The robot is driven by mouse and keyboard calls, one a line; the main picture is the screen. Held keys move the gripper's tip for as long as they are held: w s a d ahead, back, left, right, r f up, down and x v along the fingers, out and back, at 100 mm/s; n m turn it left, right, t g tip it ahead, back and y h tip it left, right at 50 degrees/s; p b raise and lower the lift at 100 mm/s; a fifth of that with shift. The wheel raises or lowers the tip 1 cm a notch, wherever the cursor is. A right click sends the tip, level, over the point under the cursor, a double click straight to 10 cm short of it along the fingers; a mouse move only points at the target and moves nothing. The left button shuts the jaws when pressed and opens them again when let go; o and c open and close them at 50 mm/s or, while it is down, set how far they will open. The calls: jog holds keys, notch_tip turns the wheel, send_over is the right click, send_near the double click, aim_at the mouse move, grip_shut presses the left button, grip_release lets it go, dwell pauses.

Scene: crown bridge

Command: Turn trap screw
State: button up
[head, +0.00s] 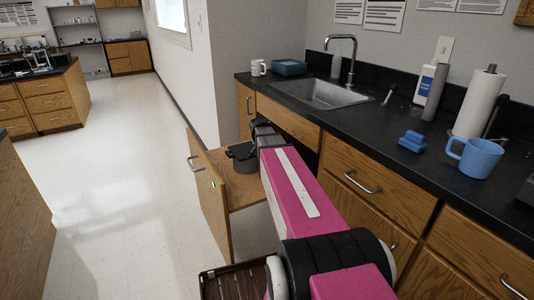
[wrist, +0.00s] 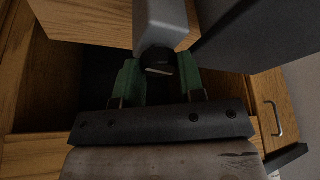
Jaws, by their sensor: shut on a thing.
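In the wrist view, my gripper (wrist: 158,68) has its two green fingers on either side of a dark, rounded screw-like piece (wrist: 160,58), which I take to be the trap screw. It is shut on that piece. The piece sits at the lower end of a pale grey body (wrist: 162,22). Its contact with the fingers is dark and hard to make out. In the head view, my pink arm reaches into the opening below the sink (head: 325,94), and the gripper and screw are hidden there.
An open wooden door or drawer front (head: 209,205) stands left of my arm, with a dark round container (head: 243,155) behind it. Wood panels and a grey surface (wrist: 255,35) crowd the wrist view. A blue mug (head: 477,158) and blue block (head: 411,141) sit on the counter. The floor at left is clear.

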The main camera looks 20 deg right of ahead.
jog(key=shift+m+g, duration=0.3)
jog(key=shift+m, duration=0.4)
jog(key=o, duration=0.9)
